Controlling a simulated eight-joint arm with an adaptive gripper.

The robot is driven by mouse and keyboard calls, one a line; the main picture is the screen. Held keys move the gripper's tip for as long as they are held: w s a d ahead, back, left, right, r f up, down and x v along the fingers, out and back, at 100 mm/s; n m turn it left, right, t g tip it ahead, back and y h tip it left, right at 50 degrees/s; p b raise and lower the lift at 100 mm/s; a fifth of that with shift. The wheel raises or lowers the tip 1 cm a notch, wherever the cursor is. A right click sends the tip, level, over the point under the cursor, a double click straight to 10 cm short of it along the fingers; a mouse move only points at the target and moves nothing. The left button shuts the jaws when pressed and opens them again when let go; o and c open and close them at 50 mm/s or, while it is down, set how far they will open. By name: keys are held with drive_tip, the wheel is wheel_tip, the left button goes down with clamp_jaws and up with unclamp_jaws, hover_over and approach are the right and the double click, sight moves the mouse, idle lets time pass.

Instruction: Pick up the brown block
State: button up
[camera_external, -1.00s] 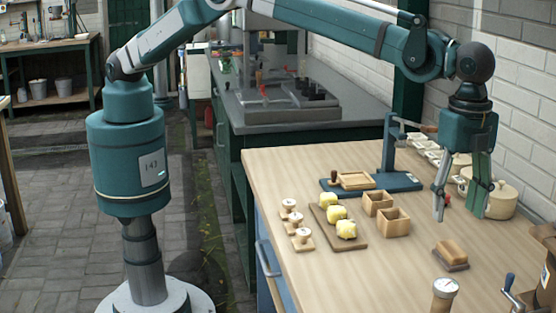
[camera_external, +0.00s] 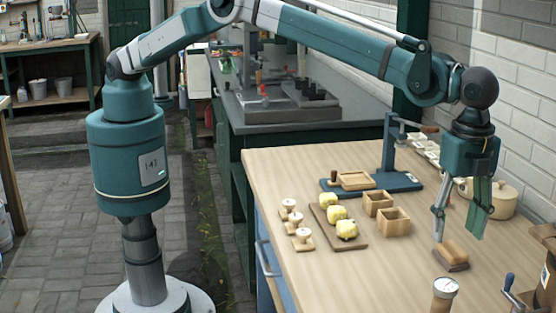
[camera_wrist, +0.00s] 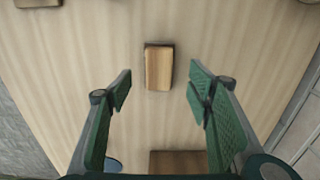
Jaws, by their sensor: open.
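The brown block (camera_external: 452,252) lies on the light wood table near its right side, with a lighter tan top and darker brown sides. In the wrist view the brown block (camera_wrist: 159,68) lies just ahead of the fingertips, near the middle between them. My gripper (camera_external: 457,232) is open and empty, pointing down just above the block. In the wrist view my gripper (camera_wrist: 158,90) shows its two green fingers spread apart, wider than the block. The exact height of the fingertips over the block is hard to tell.
A round dial jar (camera_external: 445,290) stands in front of the block, and a wooden mill (camera_external: 543,262) stands to its right. A cream pot (camera_external: 500,200) is behind the fingers. Two small wooden boxes (camera_external: 394,222) and a board with yellow lumps (camera_external: 352,243) lie left.

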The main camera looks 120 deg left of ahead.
sight(452, 248)
drive_tip(key=shift+f, duration=0.25)
drive_tip(key=shift+s+d+f, duration=0.1)
drive_tip(key=shift+f, duration=2.45)
drive_tip(key=c, duration=1)
